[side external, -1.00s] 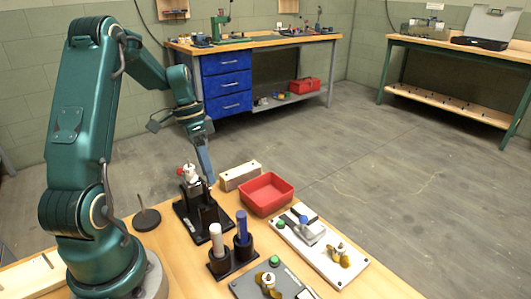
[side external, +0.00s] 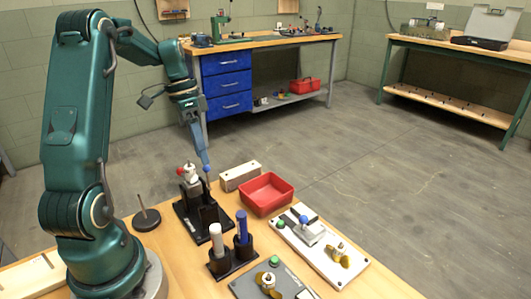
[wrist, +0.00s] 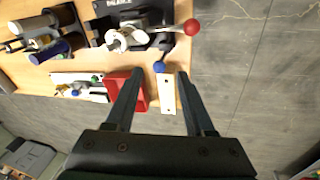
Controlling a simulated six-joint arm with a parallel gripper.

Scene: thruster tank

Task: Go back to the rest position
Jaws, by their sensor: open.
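My gripper (side external: 203,155) hangs over the back of the workbench, pointing down, with nothing held. In the wrist view its two fingers (wrist: 160,73) are spread apart. A blue ball knob (side external: 207,168) stands by the black stand (side external: 190,224), just below my fingertips; in the wrist view the knob (wrist: 159,67) appears between the tips. A red ball (wrist: 191,27) on a lever and a white part (wrist: 125,39) are on that stand.
A red tray (side external: 266,211) and a pale block (side external: 240,176) lie right of the stand. Black holders with a white cylinder (side external: 216,240) and a blue cylinder (side external: 241,227) stand in front. A white plate (side external: 335,271) carries a valve. Space above the bench is free.

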